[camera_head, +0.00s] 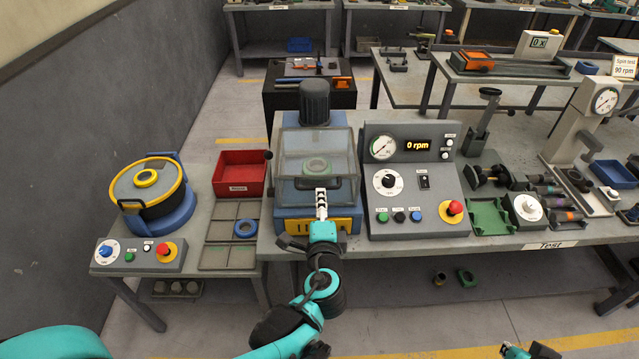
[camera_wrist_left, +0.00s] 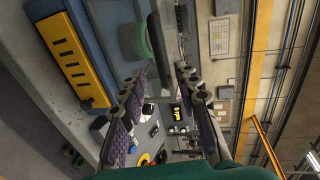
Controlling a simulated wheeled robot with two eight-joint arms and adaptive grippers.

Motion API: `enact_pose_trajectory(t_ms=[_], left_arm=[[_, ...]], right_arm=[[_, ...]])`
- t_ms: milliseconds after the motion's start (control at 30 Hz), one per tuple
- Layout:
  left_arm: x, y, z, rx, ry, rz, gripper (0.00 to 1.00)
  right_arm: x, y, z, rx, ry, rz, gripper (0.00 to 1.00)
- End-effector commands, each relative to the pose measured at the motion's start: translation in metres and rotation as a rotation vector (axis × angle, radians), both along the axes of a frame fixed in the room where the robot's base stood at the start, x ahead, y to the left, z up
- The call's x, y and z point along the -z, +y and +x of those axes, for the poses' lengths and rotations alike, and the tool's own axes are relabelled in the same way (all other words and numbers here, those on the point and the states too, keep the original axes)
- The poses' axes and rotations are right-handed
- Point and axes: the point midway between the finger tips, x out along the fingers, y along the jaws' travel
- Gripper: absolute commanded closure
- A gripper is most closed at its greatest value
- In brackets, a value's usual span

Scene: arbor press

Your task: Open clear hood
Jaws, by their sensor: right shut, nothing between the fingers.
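The clear hood (camera_head: 290,150) sits lowered over the blue and yellow machine, with a greenish ring-shaped part (camera_head: 316,166) showing through it. A dark bar handle (camera_head: 346,183) runs along its front; in the left wrist view the handle (camera_wrist_left: 158,45) stands upright in the picture. My left gripper (camera_head: 321,191) is at the middle of the handle, in front of the hood. In the left wrist view its two fingers (camera_wrist_left: 160,75) are apart, with the handle between or just beyond the tips; contact is unclear. My right gripper (camera_head: 530,351) is at the bottom edge, far from the hood.
A control panel (camera_head: 413,190) reading 0 rpm stands right of the machine. On the left are a red bin (camera_head: 240,182), a tray with a blue ring (camera_head: 246,228) and a round yellow-rimmed machine (camera_head: 150,190). A dark motor (camera_head: 314,102) stands behind the hood.

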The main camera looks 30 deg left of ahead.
Motion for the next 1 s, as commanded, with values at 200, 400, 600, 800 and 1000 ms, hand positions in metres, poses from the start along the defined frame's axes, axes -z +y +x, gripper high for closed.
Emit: enact_pose_trajectory(t_ms=[200,400,600,800,1000], left_arm=[[0.01,0.019,0.025,-0.007,-0.001,0.001,0.68],[0.015,0.035,0.05,-0.005,0.001,0.001,0.68],[0.016,0.042,0.06,-0.003,0.0,0.0,0.68],[0.016,0.042,0.06,-0.002,0.0,0.0,0.68],[0.016,0.042,0.06,-0.002,0.0,0.0,1.0]], right_arm=[[0.015,0.0,0.0,0.0,0.0,0.0,1.0],[0.025,0.0,0.0,0.0,0.0,0.0,1.0],[0.027,0.0,0.0,0.0,0.0,0.0,1.0],[0.027,0.0,0.0,0.0,0.0,0.0,1.0],[0.027,0.0,0.0,0.0,0.0,0.0,1.0]])
